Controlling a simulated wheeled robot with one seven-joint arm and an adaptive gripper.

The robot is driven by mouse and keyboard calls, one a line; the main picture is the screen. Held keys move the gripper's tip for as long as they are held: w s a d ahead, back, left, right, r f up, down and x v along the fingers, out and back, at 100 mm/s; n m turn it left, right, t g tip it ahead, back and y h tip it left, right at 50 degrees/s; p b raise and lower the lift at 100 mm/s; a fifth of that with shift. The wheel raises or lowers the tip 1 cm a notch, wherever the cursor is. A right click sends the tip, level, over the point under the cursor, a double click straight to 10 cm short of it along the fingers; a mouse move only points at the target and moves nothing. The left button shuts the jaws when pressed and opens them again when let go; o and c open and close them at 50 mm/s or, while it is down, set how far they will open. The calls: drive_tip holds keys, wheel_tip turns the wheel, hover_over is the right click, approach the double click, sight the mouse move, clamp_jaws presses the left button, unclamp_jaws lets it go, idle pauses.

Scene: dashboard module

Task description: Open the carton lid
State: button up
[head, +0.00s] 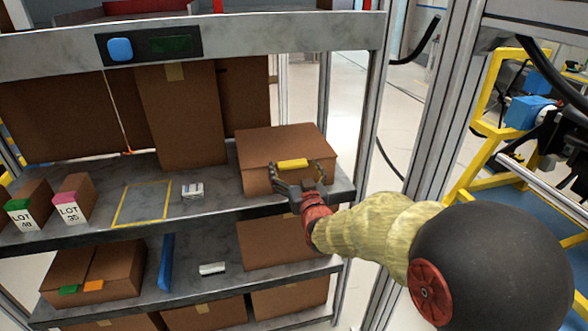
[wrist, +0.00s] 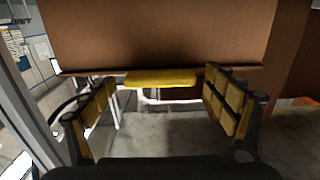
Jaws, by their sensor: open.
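The brown carton (head: 258,157) stands at the right end of the upper shelf, and its lid (head: 285,143) lies shut on top. A yellow tab (head: 292,163) sticks out at the lid's front edge. My gripper (head: 298,175) is open in front of the carton, with its fingers at either side of the tab. In the wrist view, the tab (wrist: 160,79) lies between the spread fingers (wrist: 160,90), with room on both sides. The brown lid (wrist: 160,35) fills the top of that view. I cannot tell whether any finger touches the carton.
The shelf (head: 225,195) also holds a small white box (head: 193,191), a yellow outlined square (head: 142,203) and two small lot cartons (head: 73,199). A tall brown carton (head: 180,115) stands behind. A metal shelf post (head: 368,110) rises close to the right of the carton.

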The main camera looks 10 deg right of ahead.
drive_tip(key=shift+c, duration=0.8)
drive_tip(key=c, duration=1.5)
drive_tip(key=shift+c, duration=0.2)
